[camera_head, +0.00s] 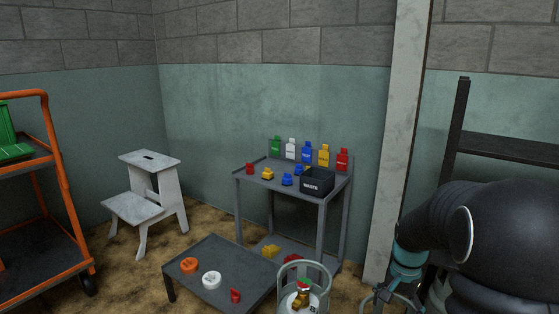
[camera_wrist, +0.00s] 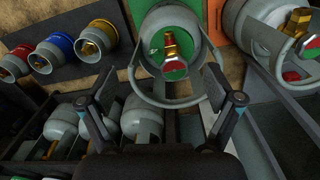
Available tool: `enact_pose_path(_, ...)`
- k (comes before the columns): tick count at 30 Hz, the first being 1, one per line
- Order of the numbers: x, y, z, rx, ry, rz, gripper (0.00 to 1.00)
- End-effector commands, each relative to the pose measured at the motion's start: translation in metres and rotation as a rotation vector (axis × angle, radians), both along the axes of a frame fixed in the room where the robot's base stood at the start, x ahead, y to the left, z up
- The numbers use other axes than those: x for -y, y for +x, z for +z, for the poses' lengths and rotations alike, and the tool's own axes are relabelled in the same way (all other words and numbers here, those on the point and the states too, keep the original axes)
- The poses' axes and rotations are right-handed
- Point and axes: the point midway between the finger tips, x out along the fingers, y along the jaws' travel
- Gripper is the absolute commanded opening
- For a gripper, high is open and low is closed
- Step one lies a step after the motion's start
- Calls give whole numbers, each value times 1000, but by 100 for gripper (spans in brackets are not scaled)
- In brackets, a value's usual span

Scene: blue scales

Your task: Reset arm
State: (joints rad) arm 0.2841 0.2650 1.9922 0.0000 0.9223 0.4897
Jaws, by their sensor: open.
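My gripper (camera_head: 395,297) is at the lower right of the head view, at the end of my dark arm, partly cut off by the frame's bottom. In the wrist view my gripper (camera_wrist: 160,82) has its two fingers wide apart with nothing clamped between them. A grey gas cylinder (camera_wrist: 158,22) with a brass valve and a ring-shaped guard lies beyond the fingers at top centre. I cannot tell how far it is from the fingertips. In the head view a grey cylinder (camera_head: 289,302) stands at the bottom, left of my gripper.
A grey table (camera_head: 243,180) holds coloured bottles, small weights and a black waste box (camera_head: 316,181). A low dark table (camera_head: 215,262) holds orange, white and red items. A white step stool (camera_head: 145,205), orange cart (camera_head: 66,190), pillar (camera_head: 398,140) and dark shelf (camera_head: 500,150) stand around.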

Motion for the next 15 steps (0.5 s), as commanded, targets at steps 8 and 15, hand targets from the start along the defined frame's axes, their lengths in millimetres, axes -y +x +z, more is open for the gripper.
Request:
enact_pose_path(8, -40, -59, 58, 82, -23, 321, 90)
enact_pose_path(15, -71, -111, 98, 169, -62, 533, 90)
